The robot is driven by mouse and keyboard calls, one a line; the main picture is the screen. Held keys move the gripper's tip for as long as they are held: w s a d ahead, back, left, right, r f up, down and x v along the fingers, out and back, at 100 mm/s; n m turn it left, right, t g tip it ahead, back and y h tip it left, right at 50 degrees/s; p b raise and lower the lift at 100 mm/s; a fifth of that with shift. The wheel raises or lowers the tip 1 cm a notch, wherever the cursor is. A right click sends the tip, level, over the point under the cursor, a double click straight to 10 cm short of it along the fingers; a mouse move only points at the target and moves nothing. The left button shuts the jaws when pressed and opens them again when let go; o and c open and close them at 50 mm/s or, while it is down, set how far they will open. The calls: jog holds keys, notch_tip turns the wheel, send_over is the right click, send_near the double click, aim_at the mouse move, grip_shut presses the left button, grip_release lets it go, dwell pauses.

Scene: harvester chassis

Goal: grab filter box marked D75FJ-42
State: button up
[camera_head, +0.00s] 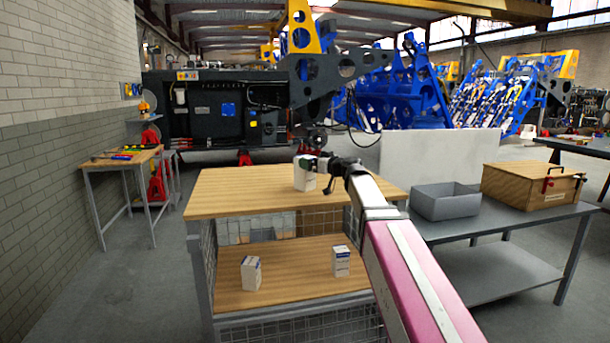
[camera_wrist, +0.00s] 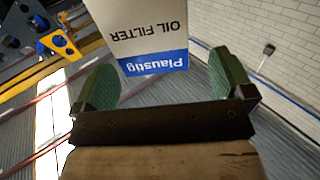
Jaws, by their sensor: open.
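A white filter box (camera_head: 305,180) stands on the wooden tabletop (camera_head: 240,190) at my gripper (camera_head: 310,163). In the wrist view this box (camera_wrist: 145,32) shows upside down, with a blue band reading "Plaustig" and the words "OIL FILTER". My gripper (camera_wrist: 163,75) has its two green fingers spread wide, with the box's banded end showing between them; I see no finger touching it. Two more white boxes stand on the lower shelf, a left one (camera_head: 251,274) and a right one (camera_head: 341,261). The marking D75FJ-42 is not readable on any box.
A small workbench (camera_head: 122,160) with tools is at left. Wire mesh closes the shelf's sides. Dark and blue machinery fills the back.

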aim_at(305, 157)
jog(key=x, duration=0.5)
jog(key=shift+w+d, duration=0.15)
jog(key=shift+d, duration=0.05)
jog(key=c, duration=1.7)
jog(key=shift+o, duration=0.2)
